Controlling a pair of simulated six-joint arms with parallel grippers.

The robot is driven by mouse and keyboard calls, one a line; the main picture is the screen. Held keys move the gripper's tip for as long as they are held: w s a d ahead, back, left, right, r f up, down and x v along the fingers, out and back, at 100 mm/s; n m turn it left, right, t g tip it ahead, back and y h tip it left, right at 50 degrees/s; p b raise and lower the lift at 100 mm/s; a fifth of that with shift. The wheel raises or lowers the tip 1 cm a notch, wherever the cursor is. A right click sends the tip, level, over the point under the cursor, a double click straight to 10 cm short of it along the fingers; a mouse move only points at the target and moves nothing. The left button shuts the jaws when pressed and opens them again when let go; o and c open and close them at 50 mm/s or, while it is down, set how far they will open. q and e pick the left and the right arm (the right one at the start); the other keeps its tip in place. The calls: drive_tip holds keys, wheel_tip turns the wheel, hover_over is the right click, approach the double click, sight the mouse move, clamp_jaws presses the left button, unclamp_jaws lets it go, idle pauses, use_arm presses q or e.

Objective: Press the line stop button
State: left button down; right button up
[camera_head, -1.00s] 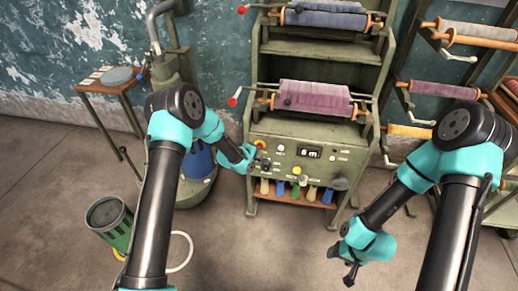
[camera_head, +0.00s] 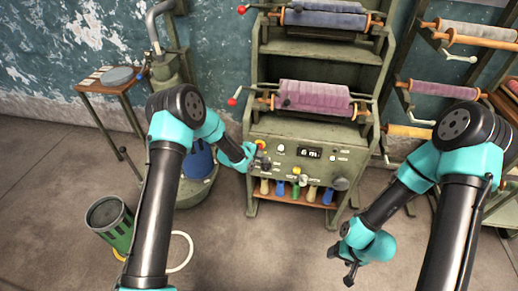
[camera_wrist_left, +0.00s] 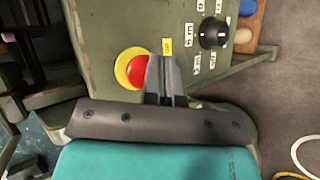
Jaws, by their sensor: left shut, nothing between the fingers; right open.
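A red button (camera_wrist_left: 138,70) with a yellow ring sits on the green control panel (camera_wrist_left: 118,27) in the left wrist view. It shows small in the head view (camera_head: 261,144), at the panel's upper left. My left gripper (camera_wrist_left: 165,62) is shut and empty, with its fingertips overlapping the button's right edge. I cannot tell whether they touch it. In the head view my left gripper (camera_head: 253,150) is at the panel's left end, close to the button. My right gripper (camera_head: 342,265) is open and empty, low over the floor at right, away from the panel.
A black selector knob (camera_wrist_left: 213,33) and a yellow label (camera_wrist_left: 166,47) are beside the button. Rollers with purple cloth (camera_head: 315,97) stand above the panel. Several coloured handles hang below it. A green bin (camera_head: 108,220) stands on the floor at left.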

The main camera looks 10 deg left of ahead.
use_arm(q)
drive_tip(key=shift+w, duration=0.45)
idle(0.6)
idle(0.4)
drive_tip(key=shift+s, duration=0.9)
drive_tip(key=s, duration=0.5)
drive_tip(key=shift+a, duration=0.1)
idle(0.7)
drive_tip(key=s+a+f+m+g+y, duration=0.1)
drive_tip(key=s+a+f+m+g, duration=0.1)
drive_tip(key=s, duration=0.9)
drive_tip(key=s+a+f+m+g+y, duration=0.1)
drive_tip(key=s+a+m+g, duration=0.2)
drive_tip(key=s, duration=0.8)
drive_tip(key=s+a+f+m+g+y, duration=0.1)
drive_tip(key=s+a+f+m+g, duration=0.1)
drive_tip(key=s, duration=0.9)
drive_tip(key=a+m+g, duration=0.1)
drive_tip(key=a+m, duration=0.1)
drive_tip(key=m, duration=0.1)
drive_tip(key=shift+s+a+f, duration=0.2)
drive_tip(key=shift+a+f, duration=0.1)
